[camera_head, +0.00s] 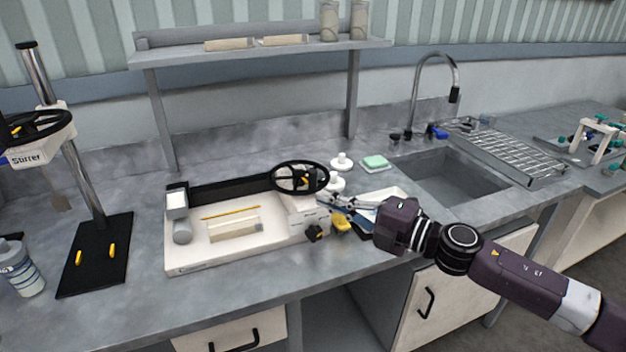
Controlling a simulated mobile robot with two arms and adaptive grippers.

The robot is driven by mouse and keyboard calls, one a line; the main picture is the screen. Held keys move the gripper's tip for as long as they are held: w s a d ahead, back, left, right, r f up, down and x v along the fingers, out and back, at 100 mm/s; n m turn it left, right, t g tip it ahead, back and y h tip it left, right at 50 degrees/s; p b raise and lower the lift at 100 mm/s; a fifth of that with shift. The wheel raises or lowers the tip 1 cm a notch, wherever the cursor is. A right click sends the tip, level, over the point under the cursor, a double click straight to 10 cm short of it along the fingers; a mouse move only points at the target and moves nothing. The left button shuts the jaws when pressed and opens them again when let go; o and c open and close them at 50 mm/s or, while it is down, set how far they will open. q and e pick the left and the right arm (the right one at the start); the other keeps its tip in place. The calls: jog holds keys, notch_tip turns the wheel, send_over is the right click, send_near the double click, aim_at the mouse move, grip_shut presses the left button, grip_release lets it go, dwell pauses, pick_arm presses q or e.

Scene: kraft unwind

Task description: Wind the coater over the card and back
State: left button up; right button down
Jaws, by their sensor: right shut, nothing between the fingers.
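The coater (185,257) is a white flat-bed machine standing on the grey bench, with a black back rail. A black handwheel (299,177) sits on its right end, with dark and yellow knobs below it. A pale card (234,230) lies on its bed, with a thin yellow bar (230,212) just behind it. My right gripper (326,202) is shut with its fingertips at the coater's right end, just below the handwheel. I cannot tell whether the tips touch the machine. My left gripper is not in view.
A stirrer stand (95,235) with its own black wheel and a bottle (20,268) stand at the left. A shelf (260,52) spans the back. A green sponge (375,163), a sink (455,178) and a wire rack (510,152) are to the right. Bench in front of the coater is clear.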

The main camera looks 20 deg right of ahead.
jog(key=w+p, duration=0.1)
jog(key=w, duration=0.1)
jog(key=w+a+p, duration=0.1)
jog(key=w, duration=0.1)
jog(key=w+p, duration=0.1)
jog(key=w, duration=0.2)
jog(key=shift+w+a, duration=0.1)
jog(key=shift+a, duration=0.15)
jog(key=shift+d, duration=0.35)
jog(key=shift+a, duration=0.1)
